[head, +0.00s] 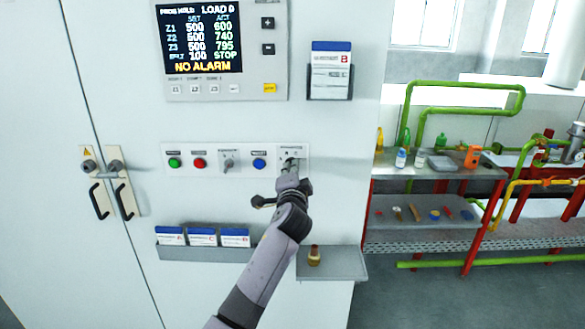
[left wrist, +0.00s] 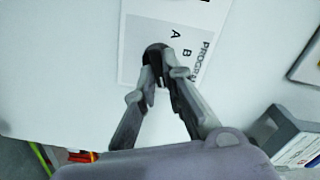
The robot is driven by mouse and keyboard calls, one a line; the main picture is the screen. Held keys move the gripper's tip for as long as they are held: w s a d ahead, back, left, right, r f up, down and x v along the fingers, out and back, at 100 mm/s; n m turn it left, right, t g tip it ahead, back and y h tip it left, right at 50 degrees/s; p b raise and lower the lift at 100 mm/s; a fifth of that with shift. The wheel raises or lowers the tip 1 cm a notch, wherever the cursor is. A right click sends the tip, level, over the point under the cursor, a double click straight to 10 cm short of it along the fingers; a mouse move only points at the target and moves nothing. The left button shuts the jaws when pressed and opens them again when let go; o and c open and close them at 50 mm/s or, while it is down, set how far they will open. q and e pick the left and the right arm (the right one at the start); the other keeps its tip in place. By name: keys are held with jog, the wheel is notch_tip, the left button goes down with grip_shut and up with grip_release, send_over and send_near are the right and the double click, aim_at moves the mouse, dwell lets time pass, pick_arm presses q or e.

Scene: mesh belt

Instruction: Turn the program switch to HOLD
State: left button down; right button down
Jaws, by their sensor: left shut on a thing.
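The program switch is a dark knob (left wrist: 153,54) on a white plate marked PROGRAM, with A and B legible in the left wrist view. In the head view its plate (head: 300,149) is at the right end of the control row, and the knob is mostly hidden by my gripper. My left gripper (head: 290,166) is at the knob, its fingers closed on it; they also show in the left wrist view (left wrist: 162,76). The knob's exact pointing is hard to tell. The display (head: 208,40) has a top line that appears to read PROG HOLD. My right gripper is not in view.
Left of the switch are a blue button (head: 259,164), a selector (head: 229,162), a red button (head: 199,164) and a green button (head: 174,163). A card holder (head: 330,82) is above right. A card tray (head: 205,253) and a small shelf (head: 335,272) stick out below.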

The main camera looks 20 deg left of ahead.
pick_arm(q)
jog(key=shift+m, duration=0.3)
jog(key=c, duration=1.7)
grip_release()
jog(key=shift+d, duration=0.1)
jog(key=v, duration=1.2)
